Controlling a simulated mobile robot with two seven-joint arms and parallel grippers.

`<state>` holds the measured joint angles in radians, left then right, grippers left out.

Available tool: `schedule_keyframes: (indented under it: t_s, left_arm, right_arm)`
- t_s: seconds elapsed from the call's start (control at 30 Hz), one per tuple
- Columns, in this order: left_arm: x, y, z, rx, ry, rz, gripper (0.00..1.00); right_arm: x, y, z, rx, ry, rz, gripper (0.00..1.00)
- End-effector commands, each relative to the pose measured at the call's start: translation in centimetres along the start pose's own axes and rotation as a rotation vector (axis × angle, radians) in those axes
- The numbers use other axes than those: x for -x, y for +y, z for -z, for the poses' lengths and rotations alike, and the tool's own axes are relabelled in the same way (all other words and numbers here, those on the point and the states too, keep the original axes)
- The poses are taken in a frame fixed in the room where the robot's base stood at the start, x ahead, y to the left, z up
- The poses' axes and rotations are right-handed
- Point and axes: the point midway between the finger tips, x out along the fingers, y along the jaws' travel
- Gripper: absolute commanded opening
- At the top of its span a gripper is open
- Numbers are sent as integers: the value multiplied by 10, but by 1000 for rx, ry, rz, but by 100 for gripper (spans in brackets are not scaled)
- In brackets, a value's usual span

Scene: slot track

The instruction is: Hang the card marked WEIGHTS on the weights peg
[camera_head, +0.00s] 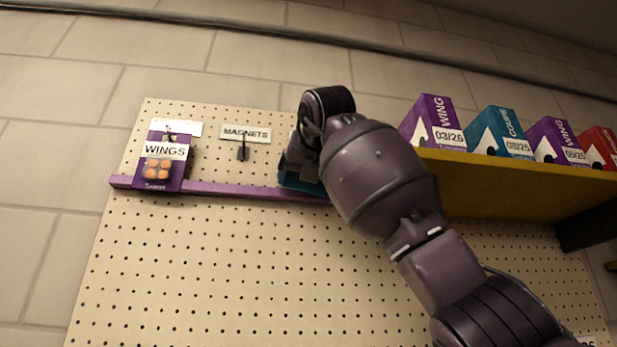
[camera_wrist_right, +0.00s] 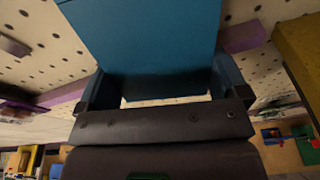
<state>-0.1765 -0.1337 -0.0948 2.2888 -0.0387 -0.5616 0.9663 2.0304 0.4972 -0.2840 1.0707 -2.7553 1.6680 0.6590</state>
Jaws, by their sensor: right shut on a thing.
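My right gripper (camera_head: 303,165) is at the pegboard, right of the MAGNETS label and just above the purple rail; my own arm hides much of it. In the right wrist view the gripper (camera_wrist_right: 160,92) is shut on a plain blue card (camera_wrist_right: 145,38), whose flat face fills the upper middle. No marking on the card is readable, so I cannot confirm WEIGHTS. No peg labelled weights can be seen; my arm covers that part of the board. My left gripper is not in view.
A purple WINGS card (camera_head: 163,172) hangs on the pegboard (camera_head: 190,260) at left. The MAGNETS peg (camera_head: 243,152) is bare. A purple rail (camera_head: 225,190) runs below. A yellow shelf (camera_head: 500,185) with several boxes (camera_head: 432,122) juts out at right.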

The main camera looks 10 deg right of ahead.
Motion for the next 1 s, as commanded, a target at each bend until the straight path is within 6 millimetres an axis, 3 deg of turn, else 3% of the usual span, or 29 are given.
schedule_keyframes:
  t_s: [0.4,0.43,0.47,0.77,1.0]
  left_arm:
    - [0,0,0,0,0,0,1]
    - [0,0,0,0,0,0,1]
    - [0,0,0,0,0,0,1]
    - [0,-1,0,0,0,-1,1]
    - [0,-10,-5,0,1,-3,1]
  right_arm:
    - [0,0,0,0,0,0,66]
    - [0,0,0,0,0,0,95]
    - [0,0,0,0,0,0,100]
    - [4,0,0,0,-1,0,100]
    - [36,0,1,2,-5,-1,100]
